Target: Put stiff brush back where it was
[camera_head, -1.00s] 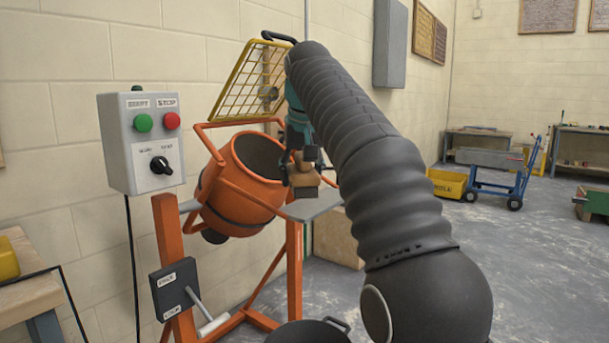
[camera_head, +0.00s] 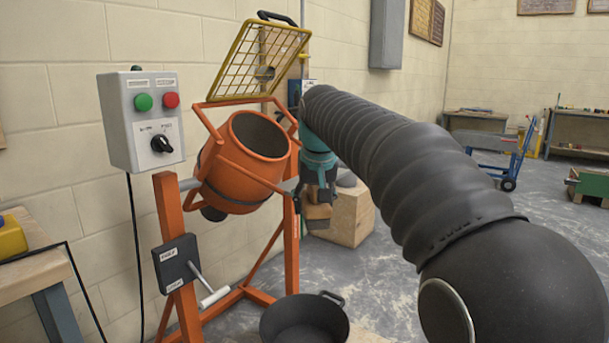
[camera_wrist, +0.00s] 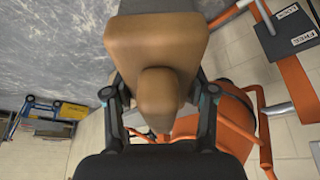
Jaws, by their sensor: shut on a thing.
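My gripper (camera_head: 318,188) is shut on the stiff brush, whose brown wooden body (camera_head: 318,212) hangs just below the fingers in the head view. In the wrist view the brush (camera_wrist: 157,45) fills the upper middle, its rounded handle between the two fingers (camera_wrist: 160,105). The brush is in the air to the right of the orange mixer drum (camera_head: 245,160), in front of a wooden block (camera_head: 350,215). The bristles are mostly hidden.
The orange mixer frame (camera_head: 292,235) stands left of my gripper, with a raised yellow grid (camera_head: 265,62) above the drum. A black tub (camera_head: 300,322) is on the floor at the front. A grey control box (camera_head: 140,120) is at left. The floor to the right is mostly clear.

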